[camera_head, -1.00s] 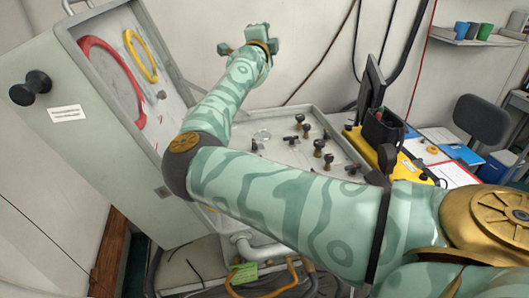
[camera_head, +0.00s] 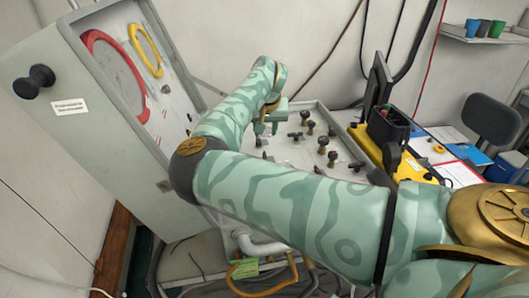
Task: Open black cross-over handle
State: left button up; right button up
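The flat grey air panel (camera_head: 318,107) carries several small dark handles on brass-coloured stems. A black handle (camera_head: 295,136) sits just right of my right gripper, and another handle (camera_head: 259,143) sits just below it. Which one is the cross-over handle I cannot tell. My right gripper (camera_head: 267,130) points down over the left-middle part of the panel, with a small gap between its green fingers and nothing seen in it. Whether it touches a handle is not clear. My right arm hides the panel's near left part. My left gripper is not in view.
An open grey lid with a red hose ring (camera_head: 92,40) and a yellow ring (camera_head: 133,45) stands at left. A yellow case (camera_head: 366,145) and a dark monitor (camera_head: 377,80) stand right of the panel. Hoses (camera_head: 250,268) hang below.

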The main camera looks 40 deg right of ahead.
jog(key=b+x, duration=0.2)
jog(key=x, duration=1.1)
jog(key=shift+w+d+f, duration=0.1)
jog(key=shift+w+f, duration=0.05)
jog(key=shift+f, duration=0.05)
grip_shut()
